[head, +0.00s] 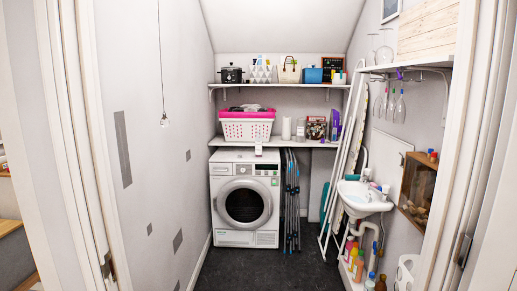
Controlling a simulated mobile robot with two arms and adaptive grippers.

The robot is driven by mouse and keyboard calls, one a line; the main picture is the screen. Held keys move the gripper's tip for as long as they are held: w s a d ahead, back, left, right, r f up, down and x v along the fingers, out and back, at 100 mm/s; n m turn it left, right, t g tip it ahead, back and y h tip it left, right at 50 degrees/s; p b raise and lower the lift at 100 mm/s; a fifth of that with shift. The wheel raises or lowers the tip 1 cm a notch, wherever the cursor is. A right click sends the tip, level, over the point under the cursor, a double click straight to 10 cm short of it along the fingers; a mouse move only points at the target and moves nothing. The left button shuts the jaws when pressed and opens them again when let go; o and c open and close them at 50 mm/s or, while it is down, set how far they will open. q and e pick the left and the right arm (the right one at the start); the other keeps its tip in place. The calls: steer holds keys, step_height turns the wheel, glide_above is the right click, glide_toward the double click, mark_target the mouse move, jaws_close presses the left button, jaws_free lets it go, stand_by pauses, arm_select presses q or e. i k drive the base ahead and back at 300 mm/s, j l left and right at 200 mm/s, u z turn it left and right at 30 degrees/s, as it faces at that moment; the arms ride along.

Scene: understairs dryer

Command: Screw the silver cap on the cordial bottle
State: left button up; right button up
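I see the room from its doorway, and neither of my grippers is in view. I cannot tell for sure which item is the cordial bottle. A small pale bottle-like item (258,147) stands upright on top of the white dryer (226,222), near its middle. Several colourful bottles (353,254) stand low on the right below the sink, too small to read. The silver cap cannot be made out at this distance.
A pink-and-white basket (243,123) sits on the lower back shelf. Folded racks (291,200) stand right of the dryer. A white ironing board or ladder-like frame (341,165) leans near the sink (362,198). The dark floor (262,270) before the dryer is clear.

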mark_target(258, 138)
steer(key=i+l+u, duration=0.1)
steer(key=i, duration=0.45)
steer(key=i+l, duration=0.15)
steer(key=i, duration=0.35)
steer(key=i+l+u, duration=0.15)
steer(key=i, duration=0.4)
steer(key=i+l+u, duration=0.1)
steer(key=i, duration=0.4)
steer(key=i+l, duration=0.3)
steer(key=i, duration=0.25)
steer(key=i+l+u, duration=0.15)
steer(key=i, duration=0.35)
steer(key=i+l+u, duration=0.15)
steer(key=i, duration=0.4)
steer(key=i+l+u, duration=0.15)
steer(key=i, duration=0.4)
steer(key=i+l+u, duration=0.2)
steer(key=i, duration=0.35)
steer(key=i+l+u, duration=0.15)
steer(key=i+l, duration=0.25)
steer(key=i, duration=0.15)
